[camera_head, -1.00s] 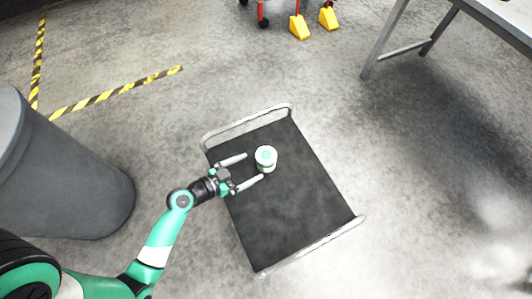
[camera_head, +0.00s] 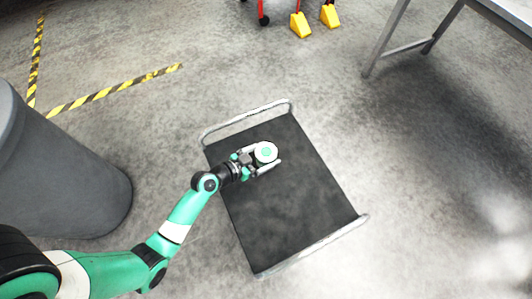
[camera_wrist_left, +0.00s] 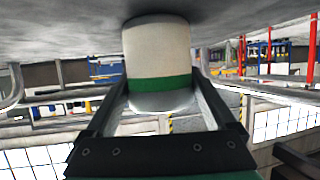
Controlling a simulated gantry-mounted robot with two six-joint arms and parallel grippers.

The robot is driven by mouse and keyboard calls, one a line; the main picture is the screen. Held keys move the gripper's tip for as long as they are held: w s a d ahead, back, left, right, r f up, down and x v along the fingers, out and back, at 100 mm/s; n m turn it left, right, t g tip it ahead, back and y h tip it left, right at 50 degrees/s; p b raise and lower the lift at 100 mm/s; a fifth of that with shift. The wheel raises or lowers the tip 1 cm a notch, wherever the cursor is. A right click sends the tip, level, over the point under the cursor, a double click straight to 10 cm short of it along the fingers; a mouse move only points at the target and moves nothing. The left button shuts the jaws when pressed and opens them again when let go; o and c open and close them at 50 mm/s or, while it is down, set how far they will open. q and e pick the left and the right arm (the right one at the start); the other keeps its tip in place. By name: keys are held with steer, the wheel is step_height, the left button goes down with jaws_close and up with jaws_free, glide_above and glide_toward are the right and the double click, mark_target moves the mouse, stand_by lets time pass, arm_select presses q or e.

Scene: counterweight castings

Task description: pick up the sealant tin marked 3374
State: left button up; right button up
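The sealant tin (camera_head: 265,152) is a small white tin with a pale green mark on its lid, standing on the black cart deck. In the left wrist view the tin (camera_wrist_left: 158,50) shows a cream side and a dark green band near one end. I cannot read any number on it. My left gripper (camera_head: 267,158) is open, with one finger on each side of the tin. In the left wrist view the fingers (camera_wrist_left: 160,85) flank the tin; firm contact does not show. My right gripper is in neither view.
The cart (camera_head: 290,215) has a bare black deck and metal rails at both ends. A large grey bin (camera_head: 60,175) stands at the left. A metal table (camera_head: 500,15) and yellow wedges (camera_head: 300,25) are farther back. Striped tape (camera_head: 115,90) marks the floor.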

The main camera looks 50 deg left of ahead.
arm_select(q)
steer(key=c, duration=1.2)
steer(key=shift+o, duration=0.2)
steer(key=shift+r, duration=0.15)
steer(key=shift+r+p, duration=0.3)
steer(key=r+p, duration=0.1)
steer(key=r, duration=0.1)
steer(key=r+p, duration=0.2)
steer(key=shift+s+d, duration=0.15)
steer(key=shift+s, duration=0.25)
steer(key=s+d+r+p, duration=0.4)
steer(key=s+r+p, duration=0.2)
steer(key=s, duration=0.6)
step_height(320, 180, up, 2)
steer(key=shift+s+r, duration=0.1)
steer(key=shift+s, duration=0.15)
